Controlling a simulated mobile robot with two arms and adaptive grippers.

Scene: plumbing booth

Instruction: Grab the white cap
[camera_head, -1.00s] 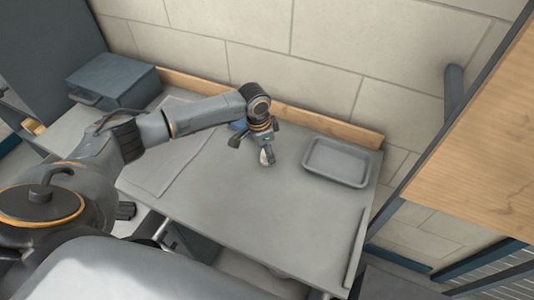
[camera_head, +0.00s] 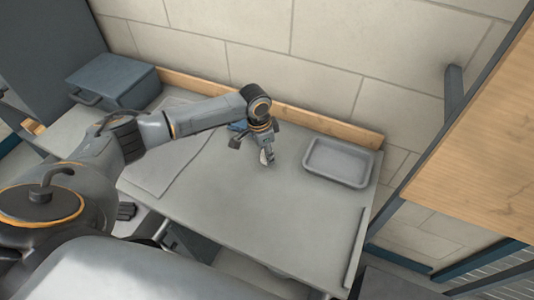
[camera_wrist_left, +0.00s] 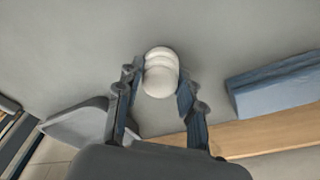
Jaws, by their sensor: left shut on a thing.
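The white cap (camera_wrist_left: 161,74) is a small rounded, ridged piece between the fingers of my left gripper (camera_wrist_left: 160,82) in the left wrist view. The fingers are shut on it, one on each side. In the head view the left gripper (camera_head: 267,156) points down over the grey worktable, with the white cap (camera_head: 264,157) small and partly hidden at its fingertips. I cannot tell whether the cap touches the table. My right gripper is not in view.
A grey tray (camera_head: 312,166) lies right of the gripper on the worktable (camera_head: 260,220). A blue object (camera_head: 238,126) lies behind the arm, larger in the wrist view (camera_wrist_left: 280,88). A wooden strip (camera_head: 340,131) edges the back. A blue-grey case (camera_head: 115,80) stands at the left. The front is clear.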

